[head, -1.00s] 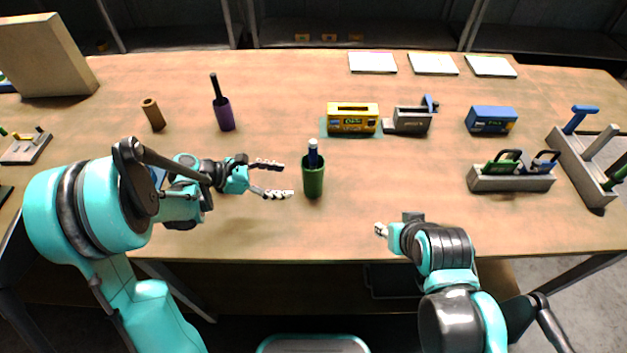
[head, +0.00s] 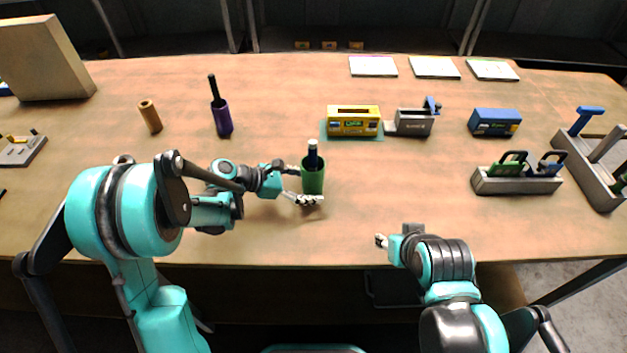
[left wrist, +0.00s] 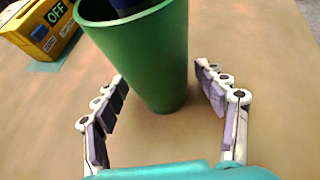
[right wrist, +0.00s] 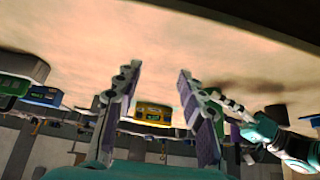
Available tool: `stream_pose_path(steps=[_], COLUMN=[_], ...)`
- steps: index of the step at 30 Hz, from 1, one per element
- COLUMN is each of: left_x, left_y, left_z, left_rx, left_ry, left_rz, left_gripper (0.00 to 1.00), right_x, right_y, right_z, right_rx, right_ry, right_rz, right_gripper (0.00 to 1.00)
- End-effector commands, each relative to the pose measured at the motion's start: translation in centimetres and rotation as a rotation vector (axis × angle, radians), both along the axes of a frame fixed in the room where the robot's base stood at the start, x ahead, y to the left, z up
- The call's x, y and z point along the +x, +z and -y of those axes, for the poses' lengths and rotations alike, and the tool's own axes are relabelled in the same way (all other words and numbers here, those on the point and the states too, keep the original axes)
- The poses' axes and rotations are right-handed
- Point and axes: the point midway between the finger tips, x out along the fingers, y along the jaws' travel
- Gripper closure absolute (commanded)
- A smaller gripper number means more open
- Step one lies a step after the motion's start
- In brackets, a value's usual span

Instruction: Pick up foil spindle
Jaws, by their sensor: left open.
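A green tapered cup (head: 313,182) stands upright on the table with a dark blue rod (head: 312,150) in it. My left gripper (head: 304,186) is open with its fingers on either side of the cup's lower part. In the left wrist view the green cup (left wrist: 150,60) lies between the open fingers (left wrist: 162,82), with a visible gap on the left finger's side; contact on the right is unclear. A purple cup (head: 222,120) with a black rod stands farther back left. I cannot tell which item is the foil spindle. My right gripper (head: 381,241) is open and empty (right wrist: 160,70) near the front edge.
A yellow box (head: 353,121) and a grey device (head: 413,122) stand behind the cup. A brown cylinder (head: 150,116) is back left. A grey rack (head: 515,182) and a blue box (head: 495,122) are to the right. The table between the cup and my right gripper is clear.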

Motion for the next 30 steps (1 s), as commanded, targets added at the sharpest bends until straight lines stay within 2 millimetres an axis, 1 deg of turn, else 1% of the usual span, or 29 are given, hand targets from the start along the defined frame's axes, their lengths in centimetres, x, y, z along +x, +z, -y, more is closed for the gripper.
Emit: stream_pose_path(steps=[3,5,6,7,8,11,12,14,17,20,23,27,30], left_x=[0.0,0.0,0.0,0.0,0.0,0.0,0.0,0.0,0.0,0.0,0.0,0.0,0.0], left_y=[0.0,0.0,0.0,0.0,0.0,0.0,0.0,0.0,0.0,0.0,0.0,0.0,0.0], left_z=[0.0,0.0,0.0,0.0,0.0,0.0,0.0,0.0,0.0,0.0,0.0,0.0,0.0], left_rx=[0.0,0.0,0.0,0.0,0.0,0.0,0.0,0.001,0.001,0.001,0.001,0.0,0.001], left_ry=[0.0,0.0,0.0,0.0,0.0,0.0,0.0,0.0,0.0,0.0,0.0,0.0,0.0], left_rz=[0.0,0.0,0.0,0.0,0.0,0.0,0.0,0.0,0.0,0.001,0.001,0.001,0.001], left_gripper=[0.28,0.44,0.55,0.63,0.65,0.65,0.65,0.65,0.65,0.65,0.65,0.65,0.65], right_x=[0.0,0.0,0.0,0.0,0.0,0.0,0.0,0.1,0.6,2.0,4.1,7.6,10.0], right_y=[0.0,0.0,0.0,0.0,0.0,0.0,0.0,0.1,0.9,2.8,5.5,9.5,11.9], right_z=[0.0,0.0,0.0,0.0,0.0,0.0,0.0,0.0,-0.3,-1.0,-2.1,-4.3,-6.0], right_rx=[0.0,0.0,0.0,0.0,0.0,0.0,0.0,0.0,-0.01,-0.032,-0.065,-0.12,-0.157], right_ry=[0.0,0.0,0.0,0.0,0.0,0.0,0.0,0.002,0.024,0.073,0.155,0.295,0.399], right_rz=[0.0,0.0,0.0,0.0,0.0,0.0,0.0,-0.001,-0.014,-0.047,-0.097,-0.181,-0.241], right_gripper=[0.6,0.6,0.6,0.6,0.6,0.6,0.57,0.57,0.57,0.57,0.57,0.57,0.57])
